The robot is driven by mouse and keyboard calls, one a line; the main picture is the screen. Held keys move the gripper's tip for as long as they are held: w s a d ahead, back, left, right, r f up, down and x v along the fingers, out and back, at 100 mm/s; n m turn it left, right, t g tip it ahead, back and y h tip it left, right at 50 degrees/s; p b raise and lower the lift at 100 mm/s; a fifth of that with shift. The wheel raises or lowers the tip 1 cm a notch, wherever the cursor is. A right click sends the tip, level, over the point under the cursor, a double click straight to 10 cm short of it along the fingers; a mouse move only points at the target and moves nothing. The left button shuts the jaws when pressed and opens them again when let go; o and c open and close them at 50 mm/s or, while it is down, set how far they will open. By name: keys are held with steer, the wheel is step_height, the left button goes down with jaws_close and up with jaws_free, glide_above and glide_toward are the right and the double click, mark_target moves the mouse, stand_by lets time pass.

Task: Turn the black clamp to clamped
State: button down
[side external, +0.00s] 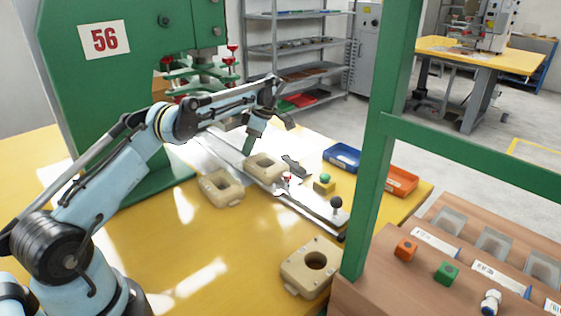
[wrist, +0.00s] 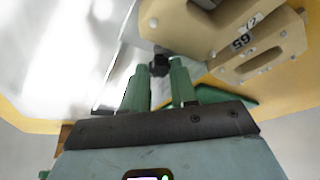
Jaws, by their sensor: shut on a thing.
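My gripper (side external: 247,148) reaches down behind the beige block (side external: 265,166) on the light metal rail in the side view. In the wrist view, its two green fingers (wrist: 160,78) are shut on a small black knob (wrist: 160,64), which I take to be the black clamp's handle. In the side view the held knob is hidden by the block and fingers. How far the clamp is turned cannot be told.
A black ball knob (side external: 336,202) and a red-topped clamp (side external: 287,178) stand along the rail. More beige blocks (side external: 221,187) (side external: 312,266) lie on the yellow table. Blue (side external: 342,156) and orange (side external: 401,181) bins are at right. A green post (side external: 378,140) stands in front.

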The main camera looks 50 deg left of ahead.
steer(key=c, duration=0.9)
jaws_free()
steer(key=shift+r, duration=0.1)
step_height(320, 180, up, 4)
steer(key=shift+r, duration=0.1)
steer(key=d+r, duration=0.2)
steer(key=d, duration=0.2)
steer(key=d+r, duration=0.2)
steer(key=d, duration=0.1)
steer(key=s+d+r, duration=0.1)
steer(key=d+r, duration=0.1)
steer(key=d, duration=0.2)
steer(key=shift+s+d+r, duration=0.1)
steer(key=shift+d+r, duration=0.2)
steer(key=shift+d, duration=0.05)
